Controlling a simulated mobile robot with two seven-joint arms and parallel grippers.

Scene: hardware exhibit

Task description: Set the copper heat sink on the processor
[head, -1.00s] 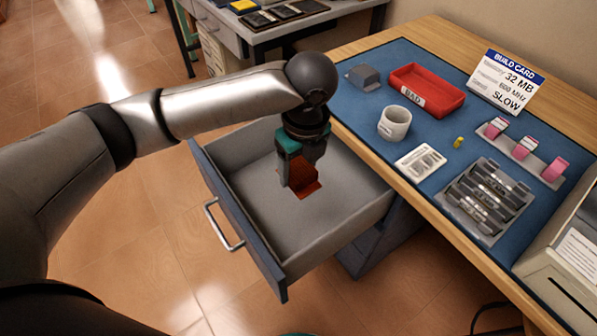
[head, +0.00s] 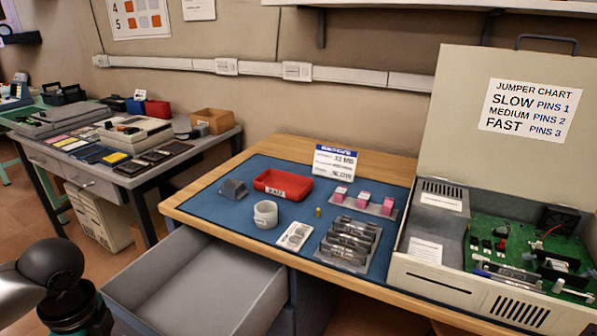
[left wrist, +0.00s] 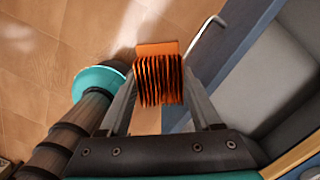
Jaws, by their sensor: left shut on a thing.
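My left gripper (left wrist: 161,88) is shut on the copper heat sink (left wrist: 157,66), an orange-brown finned block with a flat plate, in the left wrist view. It is over the tiled floor beside the open drawer's front. In the head view only the dark wrist of my left arm shows at the lower left corner; the fingers and heat sink are out of frame. The green circuit board (head: 490,243) lies in the open computer case (head: 455,277) at the right. I cannot clearly pick out the processor on it. My right gripper is not in view.
The open drawer (head: 195,285) looks empty. The blue mat (head: 225,212) holds a red bin (head: 283,186), a white cup (head: 265,214), a grey block (head: 233,189), a white card (head: 294,236), pink-topped pieces and a rack of dark modules (head: 348,243). The case lid (head: 510,150) stands upright behind.

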